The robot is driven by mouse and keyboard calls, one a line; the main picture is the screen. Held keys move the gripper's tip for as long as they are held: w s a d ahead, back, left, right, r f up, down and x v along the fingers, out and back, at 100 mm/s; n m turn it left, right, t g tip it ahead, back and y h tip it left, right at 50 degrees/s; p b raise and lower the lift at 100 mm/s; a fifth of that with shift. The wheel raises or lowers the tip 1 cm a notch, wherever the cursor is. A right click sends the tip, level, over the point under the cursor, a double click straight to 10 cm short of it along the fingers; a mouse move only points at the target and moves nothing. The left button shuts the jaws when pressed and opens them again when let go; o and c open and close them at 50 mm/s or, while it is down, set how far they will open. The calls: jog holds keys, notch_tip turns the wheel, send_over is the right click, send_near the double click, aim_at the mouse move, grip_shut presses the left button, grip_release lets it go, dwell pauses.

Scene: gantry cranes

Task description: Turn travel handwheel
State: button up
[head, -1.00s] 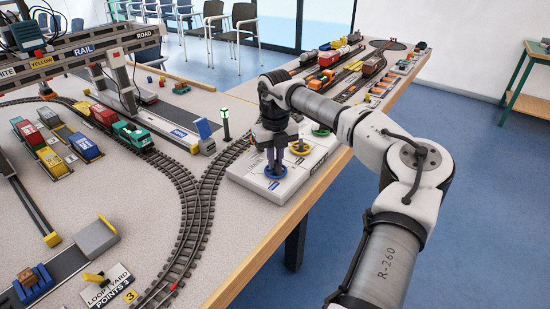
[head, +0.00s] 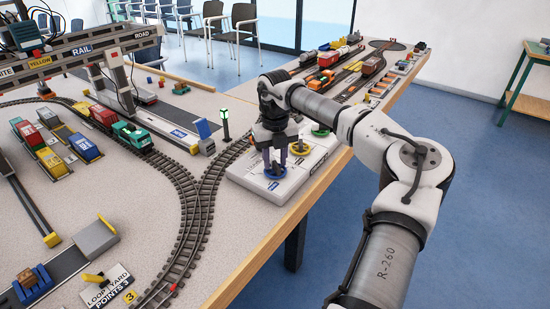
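A pale control box (head: 247,176) sits near the table's right edge and carries three coloured handwheels. The blue handwheel (head: 275,175) is at its near end, the yellow one (head: 299,148) in the middle and the green one (head: 320,131) at the far end. Their labels are too small to read. My gripper (head: 275,167) points down at the blue handwheel, with its two fingers side by side and a gap between them. The fingertips reach down to the wheel. I cannot tell whether they press on its hub or stand clear of it.
A model gantry crane (head: 85,50) spans the left of the table. Curved rail track (head: 196,215) runs left of the control box. A signal post (head: 225,124) stands close by. A second track area with wagons (head: 322,80) lies beyond my arm.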

aim_at(276, 164)
notch_tip(276, 164, up, 14)
dwell(0.6)
jog(key=shift+f, duration=0.1)
jog(key=f, duration=0.4)
jog(key=f+p, duration=0.1)
jog(key=f, duration=0.4)
jog(key=f+p, duration=0.1)
jog(key=f, duration=0.4)
jog(key=shift+s+d, duration=0.1)
jog(key=shift+s, duration=0.3)
jog(key=shift+c, duration=0.2)
grip_shut()
